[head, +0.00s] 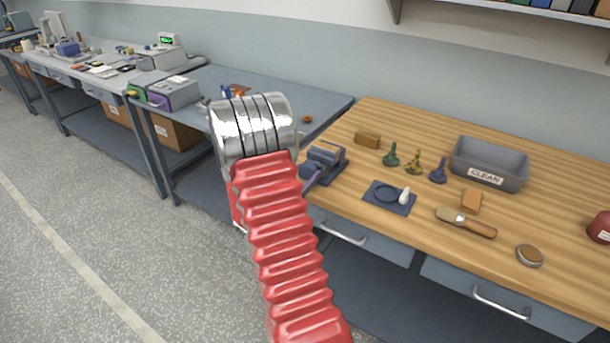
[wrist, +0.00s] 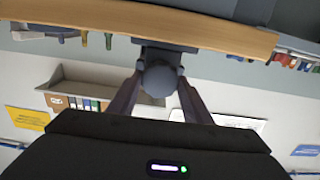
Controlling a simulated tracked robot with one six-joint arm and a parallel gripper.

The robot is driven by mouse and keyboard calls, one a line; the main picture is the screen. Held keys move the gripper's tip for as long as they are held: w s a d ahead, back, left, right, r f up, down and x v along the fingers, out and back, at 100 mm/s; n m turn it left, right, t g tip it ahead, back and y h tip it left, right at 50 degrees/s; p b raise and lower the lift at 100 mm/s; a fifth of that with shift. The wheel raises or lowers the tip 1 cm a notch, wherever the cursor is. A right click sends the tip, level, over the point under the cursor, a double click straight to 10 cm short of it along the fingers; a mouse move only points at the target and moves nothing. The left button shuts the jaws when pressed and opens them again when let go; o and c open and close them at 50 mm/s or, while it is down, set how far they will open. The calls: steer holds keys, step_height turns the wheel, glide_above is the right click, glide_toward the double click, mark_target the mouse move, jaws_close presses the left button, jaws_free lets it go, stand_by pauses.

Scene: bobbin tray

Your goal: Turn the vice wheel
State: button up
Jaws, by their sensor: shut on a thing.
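The vice (head: 327,156) is a small blue-grey block at the left front corner of the wooden bench. In the wrist view, which is upside down, the round grey vice wheel (wrist: 160,79) sits between the two dark fingers of my gripper (wrist: 161,88). The fingers are shut on the wheel's sides. In the head view a dark finger of my gripper (head: 313,181) shows at the front of the vice; the rest is hidden behind my red arm. The wheel itself cannot be made out in the head view.
On the wooden bench (head: 560,205) are a grey tray (head: 490,165) labelled CLEAN, several small pawn-shaped pieces, a dark mat (head: 377,203) with a ring and a white piece, a brush (head: 470,223) and a round tin (head: 529,256). A grey bench (head: 215,80) stands to the left.

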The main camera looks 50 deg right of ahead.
steer(key=shift+n, duration=0.4)
steer(key=n, duration=0.3)
steer(key=shift+w+a, duration=0.1)
steer(key=n, duration=0.3)
steer(key=shift+n, duration=0.4)
steer(key=n, duration=0.7)
steer(key=shift+w+f, duration=0.1)
steer(key=shift+w, duration=0.05)
steer(key=n, duration=0.6)
steer(key=shift+f+n, duration=0.1)
steer(key=shift+n, duration=0.3)
steer(key=n, duration=0.5)
steer(key=shift+f+n, duration=0.15)
steer(key=shift+n, duration=0.25)
